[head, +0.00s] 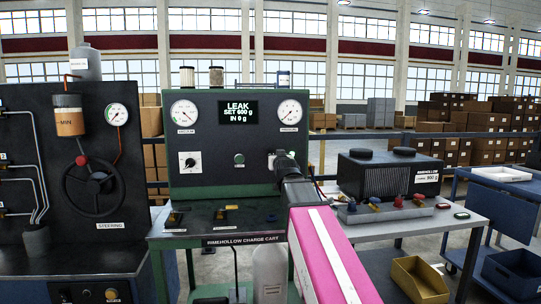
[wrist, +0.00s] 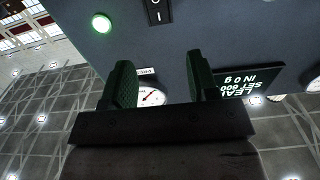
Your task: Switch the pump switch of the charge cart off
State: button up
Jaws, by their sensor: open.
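The charge cart (head: 222,137) has a dark green upright panel with two gauges and a display (head: 239,107) reading LEAK, SET 600 g, IN 0 g. A black rocker switch marked O and I (wrist: 158,11) is at the top of the wrist view, partly cut off by the frame edge. A green lamp (wrist: 101,22) beside it is lit. My gripper (wrist: 160,78) is open and empty, with its fingers apart in front of the panel. In the head view my gripper (head: 285,158) is at the panel's lower right and hides the rocker switch.
The pressure gauge (wrist: 150,97) shows between my fingers, and the display (wrist: 250,82) is beside one finger. A steering test stand (head: 60,190) is left of the cart. A table with a black unit (head: 388,175) and a yellow bin (head: 420,278) are to the right.

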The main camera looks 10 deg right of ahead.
aim_at(273, 153)
jog(key=w, duration=1)
jog(key=shift+s, duration=0.1)
jog(key=c, duration=0.9)
